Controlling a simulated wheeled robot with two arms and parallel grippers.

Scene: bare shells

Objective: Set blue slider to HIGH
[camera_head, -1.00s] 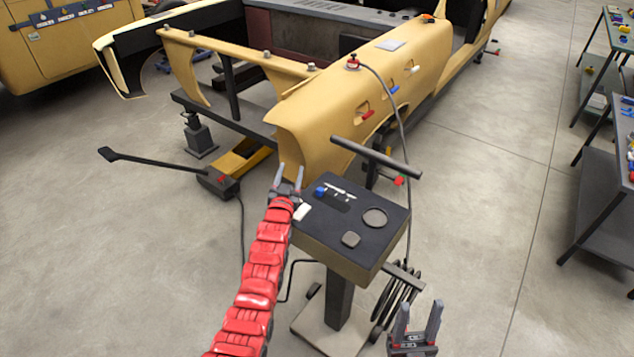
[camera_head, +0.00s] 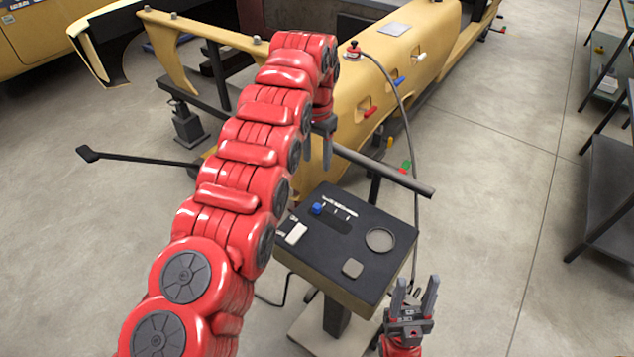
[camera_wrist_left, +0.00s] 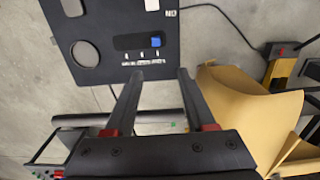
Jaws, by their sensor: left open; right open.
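The blue slider (camera_head: 316,209) sits at the left end of a dark slot (camera_head: 336,221) on the black top of a pedestal console (camera_head: 335,255). In the left wrist view the blue slider (camera_wrist_left: 156,42) is at the slot's right end, beside white tick marks and lettering too small to read. My left gripper (camera_head: 318,158) is open and empty, pointing down above and behind the console's far edge. In the left wrist view its spread fingers (camera_wrist_left: 157,76) point towards the slider without touching it. My right gripper (camera_head: 414,286) is open and empty, right of the console.
A white switch (camera_head: 296,233), a round dish (camera_head: 380,239) and a grey square button (camera_head: 352,268) are on the console top. A dark bar (camera_head: 385,172) crosses behind it. A yellow car shell (camera_head: 390,85) stands beyond.

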